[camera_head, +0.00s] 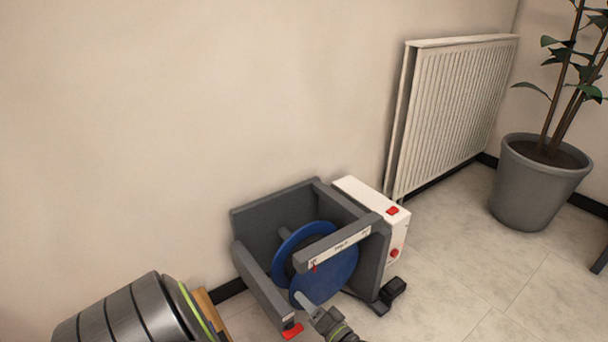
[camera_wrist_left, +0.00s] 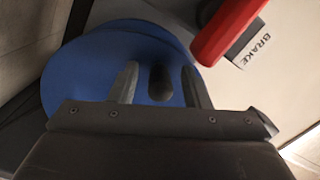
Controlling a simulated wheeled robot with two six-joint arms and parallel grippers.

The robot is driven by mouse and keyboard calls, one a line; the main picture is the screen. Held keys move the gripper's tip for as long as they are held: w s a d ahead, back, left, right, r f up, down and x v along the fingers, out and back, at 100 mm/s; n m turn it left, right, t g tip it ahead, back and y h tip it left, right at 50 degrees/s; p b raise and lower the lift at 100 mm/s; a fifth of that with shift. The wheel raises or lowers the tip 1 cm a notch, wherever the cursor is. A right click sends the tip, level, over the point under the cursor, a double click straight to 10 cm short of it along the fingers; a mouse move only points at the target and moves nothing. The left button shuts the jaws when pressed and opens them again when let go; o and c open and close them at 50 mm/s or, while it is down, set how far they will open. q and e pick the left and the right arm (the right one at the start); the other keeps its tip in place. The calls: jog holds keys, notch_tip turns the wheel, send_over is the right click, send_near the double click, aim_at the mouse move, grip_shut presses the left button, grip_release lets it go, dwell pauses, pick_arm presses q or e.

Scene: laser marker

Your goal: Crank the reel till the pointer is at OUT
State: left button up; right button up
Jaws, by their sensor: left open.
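The reel (camera_head: 325,278) is a blue disc in a grey frame (camera_head: 262,286) on the floor by the wall. A pale scale strip (camera_head: 340,246) runs along the frame's front bar, with a small red pointer (camera_head: 314,267) near its left end; its lettering is too small to read. My left gripper (camera_head: 303,299) is at the lower front of the disc. In the left wrist view, its open fingers (camera_wrist_left: 160,70) stand on either side of the dark crank knob (camera_wrist_left: 160,84), in front of the blue disc (camera_wrist_left: 75,75). My right gripper is not in view.
A red brake lever (camera_head: 292,331) is close to my left gripper; it also shows in the wrist view (camera_wrist_left: 225,30), beside a BRAKE label (camera_wrist_left: 254,50). A white box (camera_head: 368,194) with red buttons adjoins the frame. A radiator (camera_head: 455,110) and potted plant (camera_head: 540,185) stand right.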

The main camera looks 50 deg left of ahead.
pick_arm(q)
grip_shut()
dwell(0.4)
jog(key=shift+r, duration=0.1)
